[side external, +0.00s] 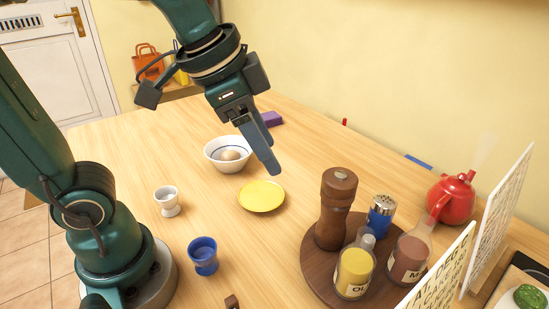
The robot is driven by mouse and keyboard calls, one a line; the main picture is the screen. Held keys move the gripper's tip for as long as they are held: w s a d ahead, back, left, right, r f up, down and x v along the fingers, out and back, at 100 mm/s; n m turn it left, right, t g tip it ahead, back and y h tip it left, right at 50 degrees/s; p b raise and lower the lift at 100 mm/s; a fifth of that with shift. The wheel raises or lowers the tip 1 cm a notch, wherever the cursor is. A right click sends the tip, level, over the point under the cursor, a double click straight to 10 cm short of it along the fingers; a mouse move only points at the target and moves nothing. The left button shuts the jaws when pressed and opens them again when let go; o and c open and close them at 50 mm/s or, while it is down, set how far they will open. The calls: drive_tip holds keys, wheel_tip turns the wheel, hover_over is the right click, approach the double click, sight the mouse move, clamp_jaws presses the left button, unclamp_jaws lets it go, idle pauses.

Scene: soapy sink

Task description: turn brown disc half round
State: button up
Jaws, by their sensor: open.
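The brown disc (317,270) is a round wooden board on the table at the lower right. It bears a tall brown pepper mill (335,205) at its left, a blue shaker with a metal top (380,213) at the back, and a bottle of yellow oil (354,272) and a bottle of reddish-brown liquid (409,255) in front and to the right. My gripper (271,165) is above the table, up and left of the disc and apart from it. It is open and points down, with nothing seen between its fingers. The disc's right part is hidden by the bottles and a card.
A yellow plate (262,196) lies below my gripper, with a white bowl (228,154) behind it. A white egg cup (167,200) and blue cup (203,255) stand left. A red teapot (452,198) and upright lettered cards (498,215) crowd the disc's right side.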

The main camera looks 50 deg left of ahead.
drive_tip(key=w+d+m, duration=0.2)
drive_tip(key=w, duration=0.1)
drive_tip(key=w+d+m+g, duration=0.1)
drive_tip(key=w+d+m, duration=0.5)
drive_tip(key=shift+w+d+f+g+h, duration=0.15)
drive_tip(key=shift+d+f+g+h, duration=0.1)
drive_tip(key=shift+f+g+h, duration=0.05)
drive_tip(key=d+f+m, duration=0.1)
drive_tip(key=f+m, duration=0.1)
drive_tip(key=w+d+f+m+g, duration=0.1)
drive_tip(key=f, duration=0.2)
drive_tip(key=w+d+f+m+g+y, duration=0.1)
drive_tip(key=f+m, duration=0.1)
drive_tip(key=f, duration=0.1)
drive_tip(key=shift+d+f+m, duration=0.2)
drive_tip(key=shift+d+m, duration=0.1)
drive_tip(key=shift+d, duration=0.05)
drive_tip(key=shift+f+m+g, duration=0.3)
drive_tip(key=shift+f+g, duration=0.2)
drive_tip(key=shift+f, duration=0.4)
drive_tip(key=shift+w+f, duration=0.1)
drive_tip(key=shift+f, duration=2.2)
clamp_jaws()
